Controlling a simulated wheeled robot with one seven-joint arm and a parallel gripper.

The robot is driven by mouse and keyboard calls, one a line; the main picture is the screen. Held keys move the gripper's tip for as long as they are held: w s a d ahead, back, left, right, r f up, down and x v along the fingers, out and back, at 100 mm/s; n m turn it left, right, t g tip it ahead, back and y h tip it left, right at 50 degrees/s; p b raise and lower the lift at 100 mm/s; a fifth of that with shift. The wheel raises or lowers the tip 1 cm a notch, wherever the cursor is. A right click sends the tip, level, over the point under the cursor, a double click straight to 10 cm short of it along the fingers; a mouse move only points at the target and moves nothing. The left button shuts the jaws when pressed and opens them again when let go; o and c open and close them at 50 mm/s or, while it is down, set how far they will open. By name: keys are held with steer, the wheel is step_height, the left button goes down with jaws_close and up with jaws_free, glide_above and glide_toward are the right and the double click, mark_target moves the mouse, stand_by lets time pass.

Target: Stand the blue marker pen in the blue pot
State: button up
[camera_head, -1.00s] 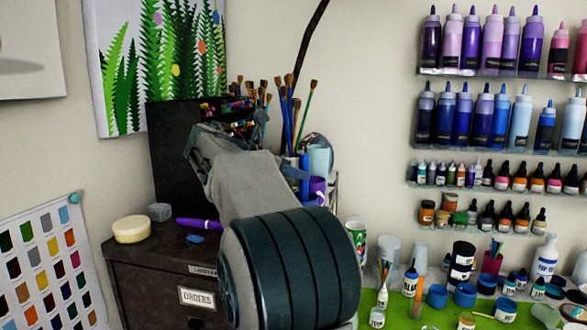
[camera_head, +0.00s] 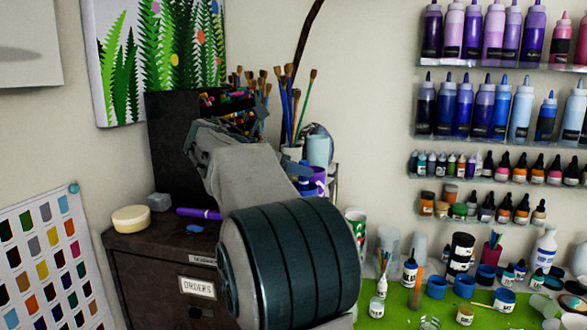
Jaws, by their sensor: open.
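My gripper (camera_head: 245,118) is at the end of my raised arm, in front of a black organiser (camera_head: 168,140) holding many coloured pens. Its jaws are open; the fingers are small and seen from behind, partly hidden by my own arm. Which pen is the blue marker I cannot tell among the crowded pens (camera_head: 222,98) behind the gripper. A blue shape (camera_head: 299,169) shows just right of my arm, below the brushes; it is partly hidden and I cannot tell if it is the blue pot.
A purple pen (camera_head: 198,213), a small blue piece (camera_head: 195,229) and a cream round block (camera_head: 131,219) lie on the dark cabinet (camera_head: 150,243). Brushes (camera_head: 298,100) stand right of the gripper, by a purple cup (camera_head: 317,180). Paint bottles and small blue pots (camera_head: 465,287) crowd the green mat (camera_head: 400,298).

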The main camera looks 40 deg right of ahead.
steer(key=v, duration=1.4)
steer(key=shift+s+d, duration=0.1)
stand_by(0.3)
